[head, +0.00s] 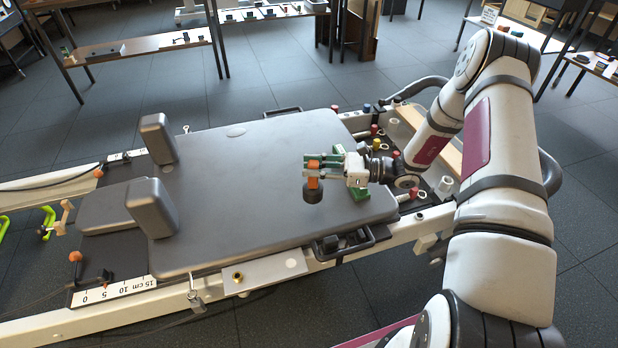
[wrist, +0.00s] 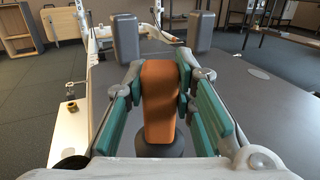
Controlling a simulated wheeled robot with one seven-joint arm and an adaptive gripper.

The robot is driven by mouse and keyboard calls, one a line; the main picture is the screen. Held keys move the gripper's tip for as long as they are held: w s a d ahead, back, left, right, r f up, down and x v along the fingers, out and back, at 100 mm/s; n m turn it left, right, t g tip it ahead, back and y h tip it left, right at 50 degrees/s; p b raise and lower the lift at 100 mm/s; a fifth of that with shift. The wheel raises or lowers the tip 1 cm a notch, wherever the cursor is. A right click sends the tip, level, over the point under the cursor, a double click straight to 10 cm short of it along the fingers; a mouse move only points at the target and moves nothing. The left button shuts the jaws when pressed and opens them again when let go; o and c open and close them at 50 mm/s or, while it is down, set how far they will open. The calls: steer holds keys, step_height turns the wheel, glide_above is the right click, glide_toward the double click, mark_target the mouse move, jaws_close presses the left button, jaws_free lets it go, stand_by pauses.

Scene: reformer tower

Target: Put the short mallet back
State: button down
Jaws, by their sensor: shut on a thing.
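The short mallet has an orange handle (head: 313,174) and a dark round head (head: 313,192). My gripper (head: 312,163) is shut on the handle, over the grey padded carriage (head: 250,215). The head hangs below the fingers; whether it touches the pad I cannot tell. In the wrist view the orange handle (wrist: 160,98) stands between the teal finger pads, with the dark head (wrist: 160,145) partly hidden below it.
Two grey shoulder rests (head: 152,207) stand up at the carriage's left end. Several coloured pegs and small rings (head: 375,130) sit along the frame at the right end. A black handle (head: 343,243) is at the near edge. The middle of the pad is clear.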

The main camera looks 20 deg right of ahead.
steer(key=shift+w+a, duration=0.4)
steer(key=shift+a, duration=0.05)
steer(key=shift+w+f+b, duration=0.15)
steer(key=shift+f+b, duration=0.9)
steer(key=shift+f, duration=0.7)
steer(key=shift+f, duration=0.15)
steer(key=c, duration=1.3)
jaws_free()
steer(key=shift+c, duration=0.2)
